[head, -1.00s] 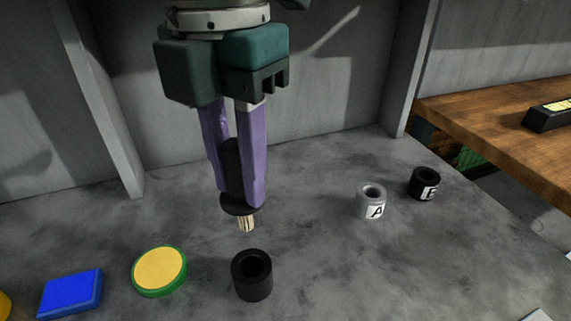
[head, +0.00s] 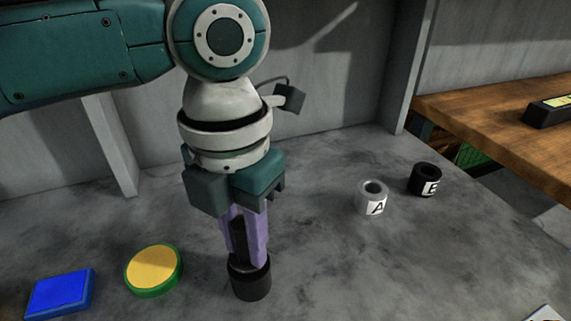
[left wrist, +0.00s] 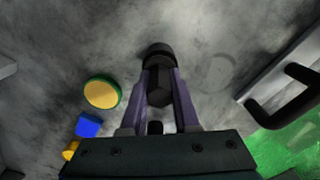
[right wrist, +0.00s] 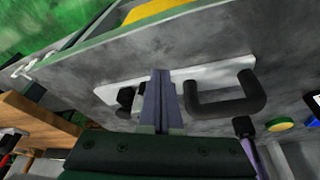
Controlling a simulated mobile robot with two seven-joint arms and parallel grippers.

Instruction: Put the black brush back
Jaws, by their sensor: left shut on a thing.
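My left gripper (head: 246,258) is shut on the black brush (head: 240,238), which it holds upright between its purple fingers. The black cylindrical holder (head: 251,284) stands on the grey surface directly under the brush. The lower end of the brush is hidden at the holder's mouth; I cannot tell how deep it sits. In the left wrist view the brush (left wrist: 159,88) shows between the fingers, with the holder (left wrist: 158,49) at their tips. My right gripper (right wrist: 162,78) shows only in the right wrist view, fingers together and empty, away from the brush.
A round yellow-green button (head: 153,269) and a blue block (head: 60,293) lie left of the holder. A grey ring marked A (head: 372,198) and a black ring (head: 425,179) with a white label stand to the right. A wooden bench (head: 500,115) is at the right. Surface between is clear.

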